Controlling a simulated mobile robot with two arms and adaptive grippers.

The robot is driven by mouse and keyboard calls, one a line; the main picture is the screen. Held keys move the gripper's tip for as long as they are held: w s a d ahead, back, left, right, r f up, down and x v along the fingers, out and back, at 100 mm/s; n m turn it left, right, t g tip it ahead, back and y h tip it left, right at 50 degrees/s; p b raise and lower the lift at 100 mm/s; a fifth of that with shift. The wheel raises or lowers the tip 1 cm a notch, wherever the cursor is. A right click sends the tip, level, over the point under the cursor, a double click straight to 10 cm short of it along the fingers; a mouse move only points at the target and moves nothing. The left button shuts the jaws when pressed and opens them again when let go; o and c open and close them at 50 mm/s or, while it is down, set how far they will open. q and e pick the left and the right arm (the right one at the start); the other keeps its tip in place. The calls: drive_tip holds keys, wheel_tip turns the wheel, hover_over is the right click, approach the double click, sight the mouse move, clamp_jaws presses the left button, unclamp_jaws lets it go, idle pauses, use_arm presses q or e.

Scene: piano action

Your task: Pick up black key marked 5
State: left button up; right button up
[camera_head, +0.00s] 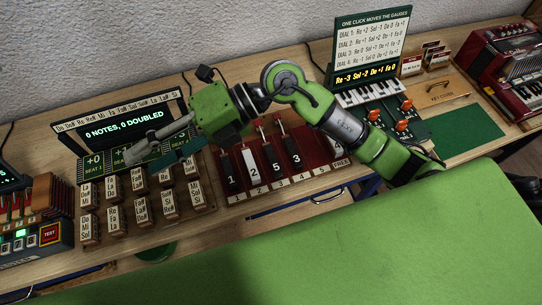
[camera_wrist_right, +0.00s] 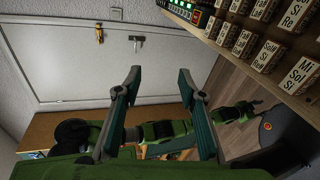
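The black key marked 5 (camera_head: 271,157) stands in the dark red rack (camera_head: 312,180), right of centre in the head view. A pale key marked 2 (camera_head: 250,164) is on its left and a black key marked 3 (camera_head: 292,150) on its right. My right gripper (camera_head: 150,148) is far left of these keys, above the lettered blocks. In the right wrist view, the right gripper (camera_wrist_right: 160,78) has its two fingers apart with nothing between them. The keys do not show in that view.
Lettered blocks (camera_head: 114,221) fill a wooden stand below my right gripper. A display (camera_head: 120,125) stands behind them. My right forearm passes above and behind the rack. The green surface (camera_head: 350,245) in front is clear.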

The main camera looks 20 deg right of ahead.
drive_tip(key=w+d+f+h, duration=0.3)
drive_tip(key=d+f+h, duration=0.35)
drive_tip(key=f, duration=0.25)
drive_tip(key=m+t+h, duration=0.2)
drive_tip(key=h, duration=0.6)
hover_over(271, 154)
wheel_tip(271, 154, down, 4)
drive_tip(key=f, duration=0.7)
drive_tip(key=shift+d+f, duration=0.1)
drive_tip(key=shift+d, duration=0.1)
drive_tip(key=f+p, duration=0.1)
drive_tip(key=f, duration=0.1)
drive_tip(key=f+p, duration=0.2)
drive_tip(key=shift+s+a+f, duration=0.15)
drive_tip(key=shift+a+f, duration=0.05)
drive_tip(key=shift+f, duration=0.55)
clamp_jaws()
